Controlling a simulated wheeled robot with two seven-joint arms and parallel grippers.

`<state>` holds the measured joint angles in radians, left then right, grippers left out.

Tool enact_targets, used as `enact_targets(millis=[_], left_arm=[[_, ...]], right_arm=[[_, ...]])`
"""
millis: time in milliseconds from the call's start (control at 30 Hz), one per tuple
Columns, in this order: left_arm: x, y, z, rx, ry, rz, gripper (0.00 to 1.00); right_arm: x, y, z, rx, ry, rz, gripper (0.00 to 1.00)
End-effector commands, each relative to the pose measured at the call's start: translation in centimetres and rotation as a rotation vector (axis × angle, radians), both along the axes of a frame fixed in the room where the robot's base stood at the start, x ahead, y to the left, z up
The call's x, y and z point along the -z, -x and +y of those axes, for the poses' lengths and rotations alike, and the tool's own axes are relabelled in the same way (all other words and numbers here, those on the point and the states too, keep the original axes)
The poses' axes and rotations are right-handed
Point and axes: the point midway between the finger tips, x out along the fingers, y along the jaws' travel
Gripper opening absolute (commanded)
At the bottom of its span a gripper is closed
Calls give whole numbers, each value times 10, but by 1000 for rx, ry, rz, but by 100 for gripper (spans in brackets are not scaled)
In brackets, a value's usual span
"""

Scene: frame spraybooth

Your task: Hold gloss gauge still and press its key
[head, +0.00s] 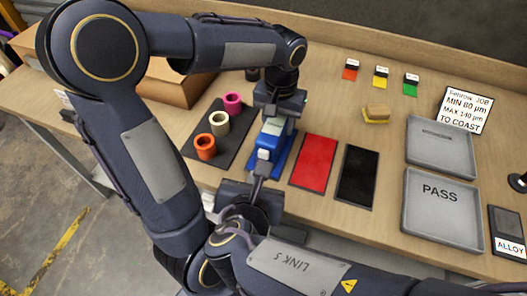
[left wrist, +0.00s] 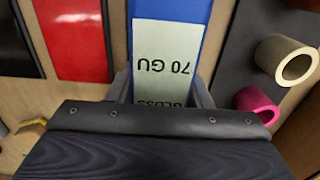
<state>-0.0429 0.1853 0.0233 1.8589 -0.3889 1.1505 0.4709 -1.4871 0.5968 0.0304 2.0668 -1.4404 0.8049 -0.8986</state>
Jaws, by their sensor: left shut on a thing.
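The gloss gauge (head: 283,146) is a blue block on the bench, between the dark mat and the red panel. My left gripper (head: 277,112) is shut on its far end from above. In the left wrist view the gauge (left wrist: 207,42) lies between the two fingers, and its pale face (left wrist: 163,50) reads "70 GU" upside down. My right gripper (head: 261,168) reaches in from the front edge with its fingers together, its tip at the near end of the gauge beside a small pale part. The key is not clearly visible, and I cannot tell whether the tip touches it.
A red panel (head: 314,163) and a black panel (head: 357,176) lie right of the gauge. Orange, cream and pink rings stand on a dark mat (head: 190,146) to the left.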

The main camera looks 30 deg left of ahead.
Motion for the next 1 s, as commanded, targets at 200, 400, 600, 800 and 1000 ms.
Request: enact_targets(millis=[200, 400, 600, 800, 1000], left_arm=[[4, 2, 0, 0, 0, 11, 9], [3, 2, 0, 0, -1, 10, 60], [2, 1, 0, 0, 0, 5, 71], [-1, 0, 0, 0, -1, 2, 71], [-24, 0, 0, 0, 0, -2, 71]], right_arm=[[1, 8, 4, -25, 0, 4, 0], [1, 9, 4, -29, 0, 4, 0], [1, 9, 4, -30, 0, 4, 0], [0, 9, 4, -30, -1, 3, 0], [1, 9, 5, -30, 1, 4, 0]])
